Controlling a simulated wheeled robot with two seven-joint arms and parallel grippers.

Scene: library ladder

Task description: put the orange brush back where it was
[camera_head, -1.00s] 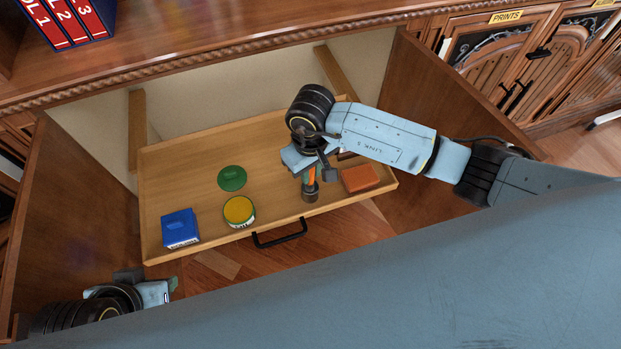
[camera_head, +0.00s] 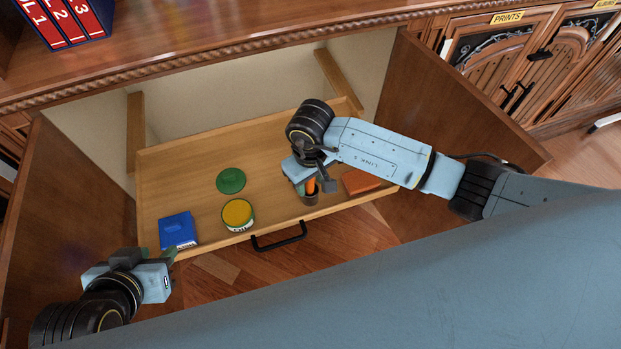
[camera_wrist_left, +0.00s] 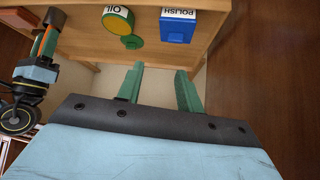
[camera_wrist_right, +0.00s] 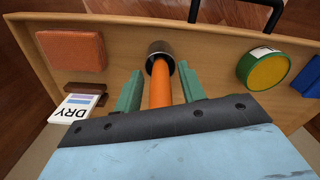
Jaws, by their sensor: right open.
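The orange brush (camera_wrist_right: 161,84) stands with its lower end in a small dark cup (camera_wrist_right: 160,47) in the open drawer (camera_head: 270,165). Its orange handle also shows in the head view (camera_head: 311,186), partly hidden by my right gripper (camera_head: 314,178). In the right wrist view my right gripper (camera_wrist_right: 160,70) is open, with one finger on each side of the handle. I cannot tell whether the fingers touch it. My left gripper (camera_wrist_left: 159,70) is open and empty, near the drawer's front left corner.
The drawer also holds a blue polish box (camera_head: 177,229), a yellow-topped oil tin (camera_head: 238,213), a green disc (camera_head: 231,180), a red-orange block (camera_head: 360,181) and a DRY card (camera_wrist_right: 74,108). Cabinet doors (camera_head: 70,205) stand open on both sides. The drawer's back middle is clear.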

